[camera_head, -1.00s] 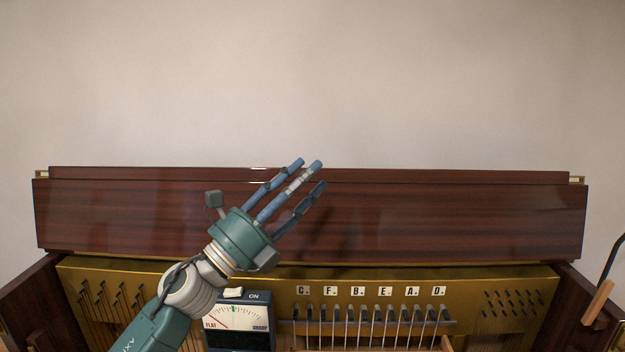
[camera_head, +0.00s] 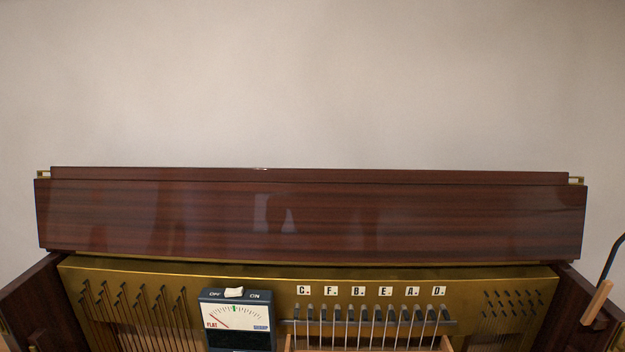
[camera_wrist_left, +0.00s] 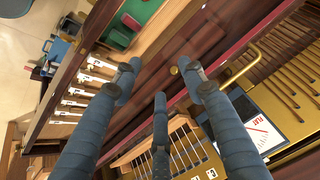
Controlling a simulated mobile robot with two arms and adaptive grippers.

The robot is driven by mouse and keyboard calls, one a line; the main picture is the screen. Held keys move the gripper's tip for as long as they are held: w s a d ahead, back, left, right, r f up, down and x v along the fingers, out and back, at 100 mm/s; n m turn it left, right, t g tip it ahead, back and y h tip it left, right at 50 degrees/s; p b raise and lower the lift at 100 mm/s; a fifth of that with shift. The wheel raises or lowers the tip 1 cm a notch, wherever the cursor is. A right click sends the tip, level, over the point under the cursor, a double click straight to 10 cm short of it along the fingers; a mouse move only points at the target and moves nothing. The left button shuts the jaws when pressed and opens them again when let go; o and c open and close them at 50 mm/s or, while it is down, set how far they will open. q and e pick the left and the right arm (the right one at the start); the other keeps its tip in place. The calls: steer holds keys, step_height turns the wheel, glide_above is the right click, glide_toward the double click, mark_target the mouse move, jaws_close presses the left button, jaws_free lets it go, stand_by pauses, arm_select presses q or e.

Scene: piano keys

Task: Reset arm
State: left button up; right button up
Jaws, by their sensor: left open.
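My left gripper (camera_wrist_left: 160,84) shows only in the left wrist view. Its blue fingers are spread apart and nothing is between them. Behind the fingers are the piano's strings and dark wood, apart from the fingertips as far as I can see. In the head view no arm shows. The open upright piano has a dark wood lid (camera_head: 310,215) and a brass-coloured frame (camera_head: 500,277) with strings below it. My right gripper is in neither view.
A tuning meter (camera_head: 236,320) with an OFF/ON switch sits on the frame; it also shows in the wrist view (camera_wrist_left: 262,132). Letter labels (camera_head: 358,291) run along the frame. A wooden-handled tool (camera_head: 597,303) is at far right. A green-lined compartment (camera_wrist_left: 140,12) shows at the wrist view's top.

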arm_select(q)
steer(key=s+f+n+g, duration=0.1)
steer(key=s+f+g, duration=0.15)
steer(key=s, duration=0.55)
steer(key=s+f+g+b, duration=0.1)
steer(key=s+f+b, duration=0.15)
steer(key=f, duration=1.05)
steer(key=s+f+b, duration=0.1)
steer(key=f+b, duration=0.3)
steer(key=f, duration=1)
steer(key=s+f+g+b, duration=0.1)
steer(key=s+f+b, duration=0.15)
steer(key=f, duration=1.05)
steer(key=s+a+f+b, duration=0.2)
steer(key=s+f+b, duration=0.3)
steer(key=s+f, duration=0.9)
step_height(320, 180, down, 3)
steer(key=shift+s+a+r+g, duration=0.15)
steer(key=shift+a+g, duration=0.1)
steer(key=shift+g, duration=0.2)
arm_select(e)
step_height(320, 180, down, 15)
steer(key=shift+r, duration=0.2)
arm_select(q)
steer(key=shift+c, duration=0.5)
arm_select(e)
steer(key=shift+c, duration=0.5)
